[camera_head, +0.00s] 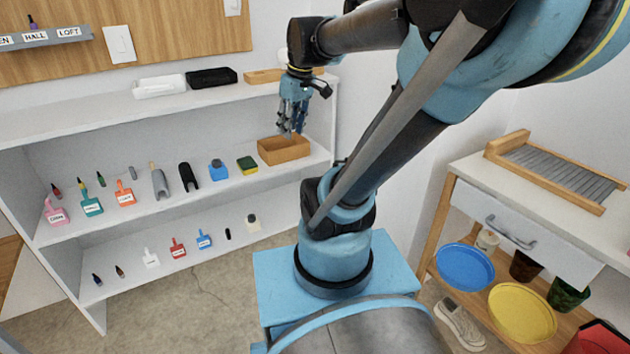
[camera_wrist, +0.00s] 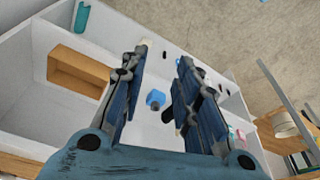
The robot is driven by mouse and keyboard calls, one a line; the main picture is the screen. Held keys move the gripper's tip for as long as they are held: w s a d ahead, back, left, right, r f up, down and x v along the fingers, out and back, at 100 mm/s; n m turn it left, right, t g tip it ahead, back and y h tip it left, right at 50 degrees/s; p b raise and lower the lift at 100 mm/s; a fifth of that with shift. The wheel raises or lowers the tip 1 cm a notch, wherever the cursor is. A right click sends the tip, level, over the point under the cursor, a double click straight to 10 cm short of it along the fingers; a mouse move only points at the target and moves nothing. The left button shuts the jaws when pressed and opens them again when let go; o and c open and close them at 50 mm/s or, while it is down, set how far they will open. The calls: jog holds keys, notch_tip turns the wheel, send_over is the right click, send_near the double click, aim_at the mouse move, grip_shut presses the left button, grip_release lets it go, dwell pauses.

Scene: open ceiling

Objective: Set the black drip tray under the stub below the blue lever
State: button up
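A black tray (camera_head: 211,77) lies on the top of the white shelf unit, to the right of a similar white tray (camera_head: 160,85). My gripper (camera_head: 291,128) hangs over the right part of the shelf, fingers down, just above and in front of a wooden box (camera_head: 285,150), well to the right of the black tray. In the wrist view my gripper (camera_wrist: 162,60) has its two fingers wide apart with nothing held between them. I cannot make out a blue lever or a stub in either view.
Several tools, labelled items and a blue object (camera_head: 218,170) stand on the middle shelf (camera_head: 140,226). A wooden piece (camera_head: 264,76) lies on the top. At the right, a table (camera_head: 470,165) carries a ribbed board (camera_head: 560,172), with a blue dish (camera_head: 465,267) and yellow dish (camera_head: 522,312) below.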

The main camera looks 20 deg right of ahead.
jog(key=s+d+f+m+h, duration=0.1)
jog(key=s+d+f+m, duration=0.3)
jog(key=s+f, duration=0.7)
jog(key=f+m, duration=0.1)
jog(key=m, duration=0.1)
jog(key=shift+d+f+m+h, duration=0.2)
jog(key=shift+f+m+h, duration=0.1)
jog(key=shift+m, duration=0.1)
jog(key=shift+w, duration=0.2)
jog(key=shift+w+f, duration=0.2)
jog(key=shift+w, duration=0.15)
